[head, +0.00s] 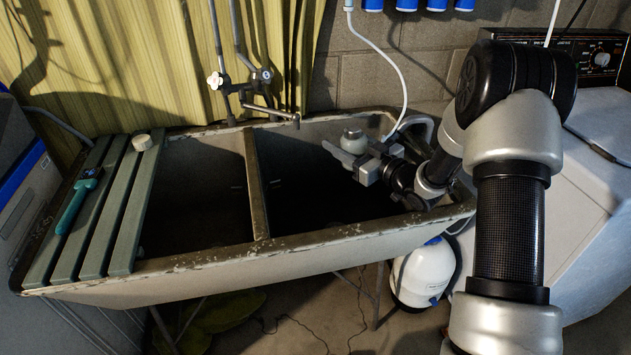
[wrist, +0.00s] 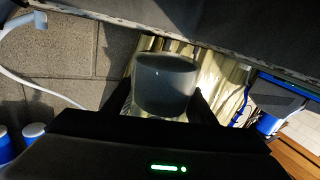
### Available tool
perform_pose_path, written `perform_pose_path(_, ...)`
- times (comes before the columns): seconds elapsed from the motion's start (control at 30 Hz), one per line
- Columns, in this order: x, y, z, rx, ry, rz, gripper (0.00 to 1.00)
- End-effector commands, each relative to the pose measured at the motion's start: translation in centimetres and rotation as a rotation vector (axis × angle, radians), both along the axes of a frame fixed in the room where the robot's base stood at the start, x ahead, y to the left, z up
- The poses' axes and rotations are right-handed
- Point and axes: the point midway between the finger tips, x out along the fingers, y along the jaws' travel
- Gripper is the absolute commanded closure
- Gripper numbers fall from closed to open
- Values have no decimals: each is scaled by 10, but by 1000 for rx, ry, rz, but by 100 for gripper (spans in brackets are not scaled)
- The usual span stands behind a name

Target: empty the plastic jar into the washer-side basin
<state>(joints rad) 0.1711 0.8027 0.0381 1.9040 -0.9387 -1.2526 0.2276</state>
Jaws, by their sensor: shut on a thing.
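The plastic jar (head: 353,140) is small and pale in the head view, held at the end of my arm. It looks dark grey in the wrist view (wrist: 166,84), between the two fingers. My gripper (head: 352,158) is shut on it, above the washer-side basin (head: 310,198), which is the right half of the double sink. The wrist view is rolled over, with the sink rim at the top and the wall at the left. The jar's contents and the exact direction of its mouth cannot be made out. The basin floor is dark.
A divider (head: 256,190) separates the left basin (head: 195,200). Taps (head: 252,85) reach over the back rim. A slatted board (head: 125,215) carries a teal tool (head: 78,203) and a round pale cap (head: 142,142). The washer (head: 590,170) stands at the right.

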Motion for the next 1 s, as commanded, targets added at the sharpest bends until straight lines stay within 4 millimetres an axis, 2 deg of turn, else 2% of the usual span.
perform_pose_path(0.43,-12,26,-37,-485,-247,2,76)
perform_pose_path(0.6,-9,20,-52,-756,-382,3,76)
perform_pose_path(1.0,-8,16,-52,-796,-404,-3,76)
